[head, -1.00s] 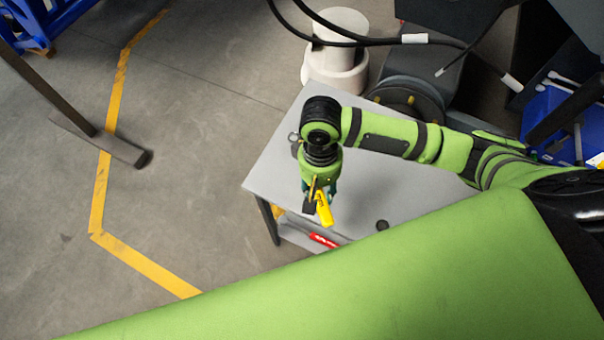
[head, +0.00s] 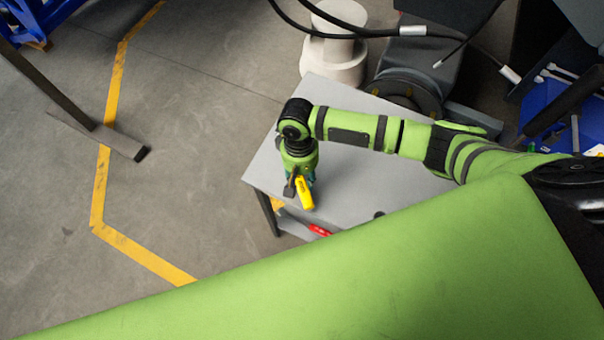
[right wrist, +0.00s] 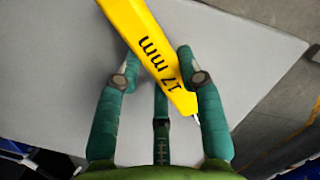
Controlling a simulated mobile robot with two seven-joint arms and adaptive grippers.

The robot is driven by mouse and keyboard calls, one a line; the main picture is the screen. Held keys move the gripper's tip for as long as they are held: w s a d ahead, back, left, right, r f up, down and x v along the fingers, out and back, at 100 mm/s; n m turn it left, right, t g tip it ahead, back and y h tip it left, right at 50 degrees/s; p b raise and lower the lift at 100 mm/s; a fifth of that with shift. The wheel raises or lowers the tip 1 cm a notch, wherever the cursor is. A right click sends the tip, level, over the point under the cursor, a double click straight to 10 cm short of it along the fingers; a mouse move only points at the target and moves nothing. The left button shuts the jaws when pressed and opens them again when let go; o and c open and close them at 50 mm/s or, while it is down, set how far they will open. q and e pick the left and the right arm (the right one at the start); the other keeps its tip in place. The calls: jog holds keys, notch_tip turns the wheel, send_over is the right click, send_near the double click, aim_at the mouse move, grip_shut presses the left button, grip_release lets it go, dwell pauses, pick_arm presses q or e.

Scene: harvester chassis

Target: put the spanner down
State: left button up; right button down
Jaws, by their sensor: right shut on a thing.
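The spanner (head: 305,193) shows as a yellow piece in the head view. In the right wrist view its yellow handle (right wrist: 150,48), marked "17 mm", runs between the teal fingers. My right gripper (head: 298,181) points down and is shut on the spanner, over the left front part of the grey table (head: 360,190). I cannot tell whether the spanner touches the tabletop. The rest of the spanner is hidden or out of view. My left gripper is not in view.
A small dark round thing (head: 379,214) lies on the table near its front edge. A red item (head: 320,230) lies on a lower shelf. A white cylinder (head: 334,55) and a dark machine part stand behind. Much of the tabletop is bare.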

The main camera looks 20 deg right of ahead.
jog(key=shift+f, duration=0.1)
jog(key=c, duration=0.8)
grip_release()
jog(key=r, duration=0.4)
jog(key=w+r, duration=0.1)
jog(key=r, duration=0.3)
jog(key=r+b, duration=0.1)
jog(key=r, duration=0.3)
jog(key=shift+w, duration=0.4)
